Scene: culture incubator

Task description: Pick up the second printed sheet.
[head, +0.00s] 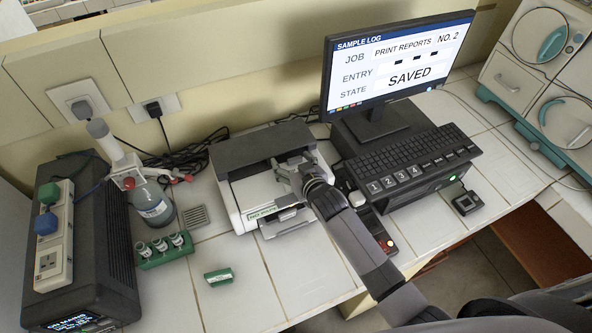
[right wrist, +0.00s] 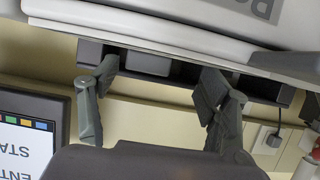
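The printer (head: 235,192), white with a dark top, stands on the tiled counter left of the monitor. A tray (head: 287,224) juts from its lower front; I cannot make out a separate printed sheet there. My right gripper (head: 292,168) is over the printer's upper right part, partly hiding it. In the right wrist view my right gripper (right wrist: 158,78) has its two fingers wide apart with nothing between them. A pale panel with large grey lettering fills the top edge of that view, beyond the fingertips. My left gripper is not in view.
The monitor (head: 400,70) reads print reports no. 2, saved. A keyboard (head: 412,160) lies below it. A bottle (head: 152,205), a green rack of vials (head: 165,250) and a small green box (head: 219,277) are to the left. The counter front is mostly clear.

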